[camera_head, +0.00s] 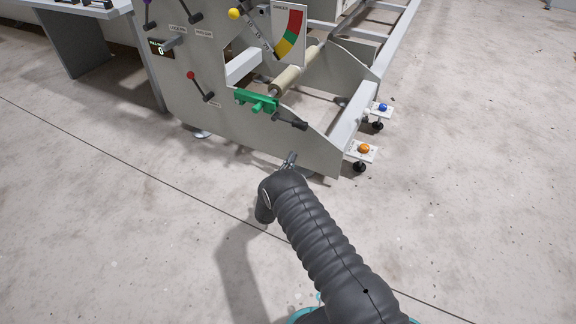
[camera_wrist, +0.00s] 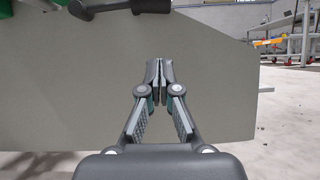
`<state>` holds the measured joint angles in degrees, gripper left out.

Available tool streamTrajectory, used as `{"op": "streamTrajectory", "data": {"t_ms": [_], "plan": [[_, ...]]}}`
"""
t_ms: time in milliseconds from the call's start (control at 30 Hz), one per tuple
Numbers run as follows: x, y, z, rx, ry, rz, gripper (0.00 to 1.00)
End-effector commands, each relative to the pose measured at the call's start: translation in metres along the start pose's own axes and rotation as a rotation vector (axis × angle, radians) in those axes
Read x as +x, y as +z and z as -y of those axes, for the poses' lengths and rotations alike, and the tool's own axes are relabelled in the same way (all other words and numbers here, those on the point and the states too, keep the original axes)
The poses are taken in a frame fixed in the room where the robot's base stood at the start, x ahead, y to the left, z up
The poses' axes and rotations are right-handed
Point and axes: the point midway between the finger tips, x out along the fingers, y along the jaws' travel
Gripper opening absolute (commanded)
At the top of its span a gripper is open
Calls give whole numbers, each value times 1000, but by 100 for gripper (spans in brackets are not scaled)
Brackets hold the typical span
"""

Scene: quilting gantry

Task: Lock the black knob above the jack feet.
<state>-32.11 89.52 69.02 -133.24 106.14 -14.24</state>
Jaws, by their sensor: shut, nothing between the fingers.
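A black knob with a handle-like shape (camera_head: 291,123) sticks out of the grey side panel (camera_head: 230,135), right of a green bracket (camera_head: 257,101). It also shows at the top of the wrist view as a black bar with a ball end (camera_wrist: 118,8), partly cut off by the frame. My gripper (camera_head: 290,160) is shut and empty, below the black knob and apart from it. In the wrist view its closed fingertips (camera_wrist: 158,70) are in front of the bare panel. Small feet with black bases stand under an orange ball (camera_head: 364,148) and a blue ball (camera_head: 382,107) on white plates.
More levers show on the panel: a red-tipped one (camera_head: 199,85) and a yellow-tipped one (camera_head: 234,14) beside a coloured gauge (camera_head: 289,33). A roller (camera_head: 294,78) lies behind the panel. The concrete floor is clear on the right and lower left.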

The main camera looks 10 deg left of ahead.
Motion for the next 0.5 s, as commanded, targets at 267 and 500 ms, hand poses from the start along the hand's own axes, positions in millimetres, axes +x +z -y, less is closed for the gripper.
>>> {"op": "streamTrajectory", "data": {"t_ms": [267, 500], "plan": [[51, 3, 0, 1, -2, 2, 0], [70, 24, 0, 0, -1, 0, 0]]}}
